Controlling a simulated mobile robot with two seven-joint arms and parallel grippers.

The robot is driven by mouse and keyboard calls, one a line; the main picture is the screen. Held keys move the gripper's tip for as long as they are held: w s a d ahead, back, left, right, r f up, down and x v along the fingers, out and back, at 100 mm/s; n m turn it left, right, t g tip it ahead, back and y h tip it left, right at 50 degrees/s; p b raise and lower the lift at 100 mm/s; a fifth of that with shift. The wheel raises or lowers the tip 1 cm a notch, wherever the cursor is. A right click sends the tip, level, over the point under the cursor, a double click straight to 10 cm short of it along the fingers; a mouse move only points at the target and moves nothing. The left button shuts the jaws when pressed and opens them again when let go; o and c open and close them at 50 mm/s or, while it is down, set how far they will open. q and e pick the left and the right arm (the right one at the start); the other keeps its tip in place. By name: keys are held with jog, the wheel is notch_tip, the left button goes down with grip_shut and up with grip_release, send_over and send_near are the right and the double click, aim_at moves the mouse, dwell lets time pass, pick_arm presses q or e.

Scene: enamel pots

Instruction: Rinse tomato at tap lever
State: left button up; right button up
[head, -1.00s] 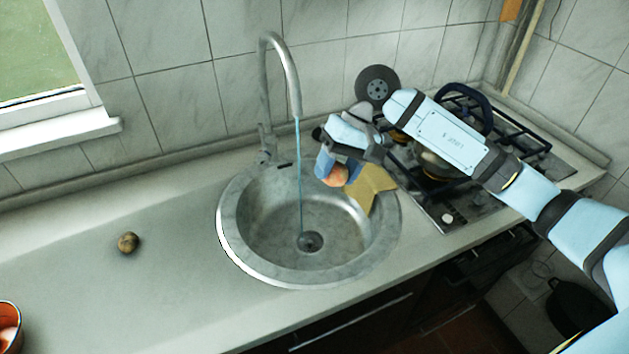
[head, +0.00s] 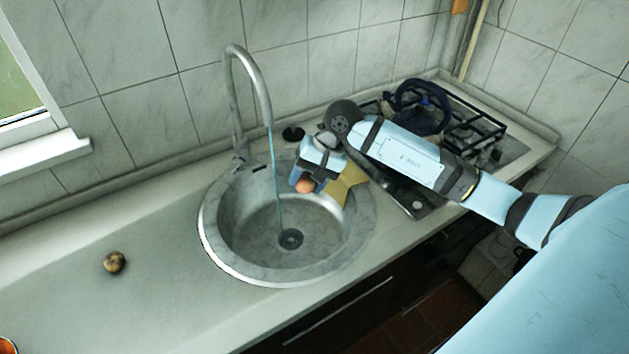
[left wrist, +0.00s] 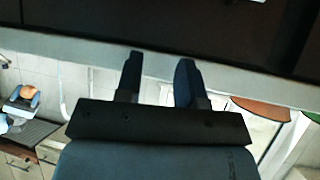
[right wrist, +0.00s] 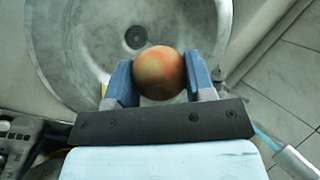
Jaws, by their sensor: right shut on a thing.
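My right gripper (head: 304,183) is shut on a round orange-red tomato (right wrist: 159,72), one finger on each side. It holds the tomato above the right part of the round steel sink (head: 215,240), to the right of the water stream (head: 275,170). The tomato also shows in the head view (head: 304,186), apart from the stream. The stream runs from the tall curved tap (head: 233,95) towards the drain. The tap lever (head: 240,161) is at the foot of the tap. My left gripper (left wrist: 157,75) is open and empty in its own wrist view.
A yellow sponge-like piece (head: 345,182) is by the right rim of the sink. A gas hob (head: 475,130) stands to the right. A brown round item (head: 114,262) lies on the counter at left, and an orange bowl (head: 8,345) is at the corner. The left counter is mostly clear.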

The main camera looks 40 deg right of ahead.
jog(key=w+a+f+b, duration=0.1)
jog(key=w+f+b, duration=0.1)
jog(key=w, duration=0.8)
jog(key=shift+w+a+b, duration=0.15)
jog(key=shift+w+b, duration=0.05)
jog(key=shift+b, duration=0.65)
jog(key=shift+d+b, duration=0.6)
jog(key=shift+a, duration=0.2)
